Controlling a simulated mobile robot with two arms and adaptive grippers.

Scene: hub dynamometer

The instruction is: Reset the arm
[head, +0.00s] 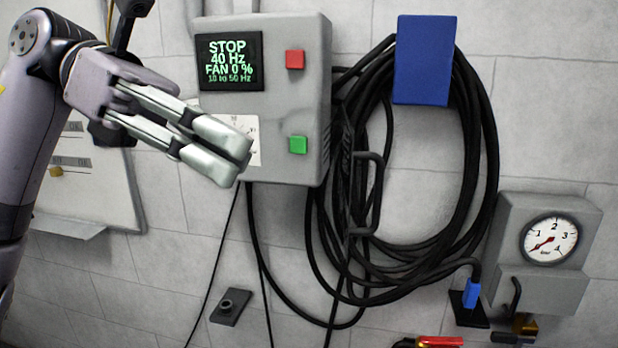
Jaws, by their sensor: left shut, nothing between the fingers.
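My left gripper (243,160) comes in from the left with its silver fingers together and nothing between them. It is in front of the lower left part of a grey control box (285,95) on the wall and hides part of a white label there. I cannot tell whether it touches the box. The box has a display (229,61) reading STOP, 40 Hz, FAN 0 %, 10 to 50 Hz. A red button (295,59) is at its upper right and a green button (298,145) below that. My right gripper is not in view.
Black cable coils (478,160) hang under a blue holder (424,60) to the right. A grey gauge box (508,230) with a round dial (549,240) is at the far right. A whiteboard (100,190) is at left. A red-handled tool (440,341) shows at the bottom edge.

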